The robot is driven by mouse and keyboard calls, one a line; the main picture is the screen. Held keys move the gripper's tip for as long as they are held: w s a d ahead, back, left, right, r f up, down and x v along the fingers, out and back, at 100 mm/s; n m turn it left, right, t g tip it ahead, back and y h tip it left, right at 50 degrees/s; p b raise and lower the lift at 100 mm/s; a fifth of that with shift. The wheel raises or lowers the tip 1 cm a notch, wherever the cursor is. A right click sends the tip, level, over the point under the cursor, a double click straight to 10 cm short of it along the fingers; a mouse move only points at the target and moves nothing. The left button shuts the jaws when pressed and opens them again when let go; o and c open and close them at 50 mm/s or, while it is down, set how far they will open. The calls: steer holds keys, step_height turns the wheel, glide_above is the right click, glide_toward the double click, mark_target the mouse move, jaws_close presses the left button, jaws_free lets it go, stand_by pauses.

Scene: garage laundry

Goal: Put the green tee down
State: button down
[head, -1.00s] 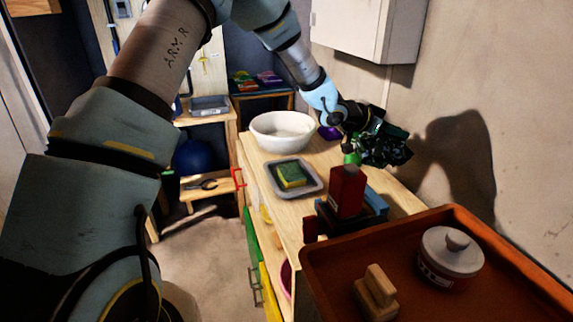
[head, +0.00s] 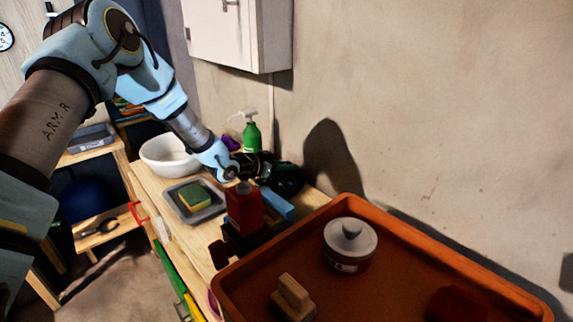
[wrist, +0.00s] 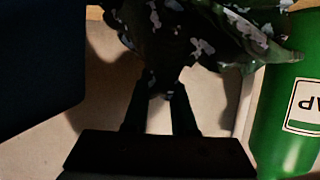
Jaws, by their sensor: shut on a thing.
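The green tee (head: 285,180) is a dark, crumpled cloth beside the wall at the back right of the wooden counter. In the wrist view the tee (wrist: 200,35) shows a camouflage pattern with pale spots and hangs at the fingertips. My gripper (wrist: 162,92) is shut on a bunched part of it. In the head view my gripper is dark against the dark cloth, and I cannot tell whether the tee touches the counter.
A green pump bottle (head: 252,137) stands just behind the tee, and a white bowl (head: 168,153) is to its left. A red bottle (head: 244,209), a grey tray (head: 181,211) with a sponge (head: 195,196), and an orange tray (head: 400,222) with a lidded jar (head: 350,244) are nearer.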

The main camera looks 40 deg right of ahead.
steer(key=shift+f, duration=0.2)
steer(key=c, duration=0.7)
jaws_free()
steer(key=shift+r, duration=0.25)
steer(key=b+v, duration=0.2)
steer(key=v, duration=1)
steer(key=shift+f+b, duration=0.2)
steer(key=shift+b, duration=0.2)
steer(key=shift+a, duration=0.1)
